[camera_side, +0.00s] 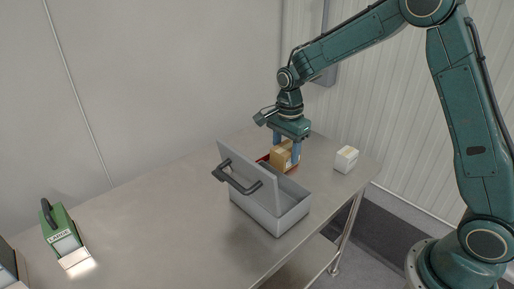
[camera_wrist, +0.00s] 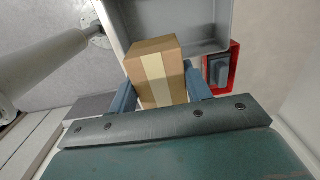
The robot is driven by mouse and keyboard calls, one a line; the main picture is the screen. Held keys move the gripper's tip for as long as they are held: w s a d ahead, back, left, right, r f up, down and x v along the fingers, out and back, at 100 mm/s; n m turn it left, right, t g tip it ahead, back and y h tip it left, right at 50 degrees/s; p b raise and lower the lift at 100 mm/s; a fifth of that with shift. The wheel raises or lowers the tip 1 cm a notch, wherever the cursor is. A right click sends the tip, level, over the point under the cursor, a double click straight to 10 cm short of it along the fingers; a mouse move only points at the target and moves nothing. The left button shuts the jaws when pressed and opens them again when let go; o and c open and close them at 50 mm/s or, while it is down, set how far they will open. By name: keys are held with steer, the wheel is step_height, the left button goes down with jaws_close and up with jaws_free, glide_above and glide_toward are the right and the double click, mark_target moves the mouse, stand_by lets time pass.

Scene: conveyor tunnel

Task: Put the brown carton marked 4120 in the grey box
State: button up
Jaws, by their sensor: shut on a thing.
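My gripper (camera_side: 287,152) is shut on a brown carton (camera_side: 280,158), with one finger on either side of it. In the wrist view the carton (camera_wrist: 156,62) has a pale tape strip and sits between the blue-grey fingers (camera_wrist: 160,88). The number on it cannot be read. The grey box (camera_side: 272,225) stands on the metal table, nearer the side camera than the carton. Its lid (camera_side: 247,178), with a dark handle, is raised. In the wrist view the grey box (camera_wrist: 222,47) lies just beyond the carton and is partly hidden by it. Its visible floor looks bare.
A red tray (camera_wrist: 234,62) with a blue-grey item in it lies beside the box. A white carton (camera_side: 346,159) stands near the table's right edge. A green device (camera_side: 60,229) is at far left. The table (camera_side: 160,225) between is clear.

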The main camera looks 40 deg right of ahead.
step_height(320, 180, down, 16)
steer(key=shift+r, duration=0.1)
stand_by(0.8)
steer(key=o, duration=1.4)
step_height(320, 180, up, 12)
steer(key=shift+f, duration=0.25)
steer(key=shift+r, duration=0.25)
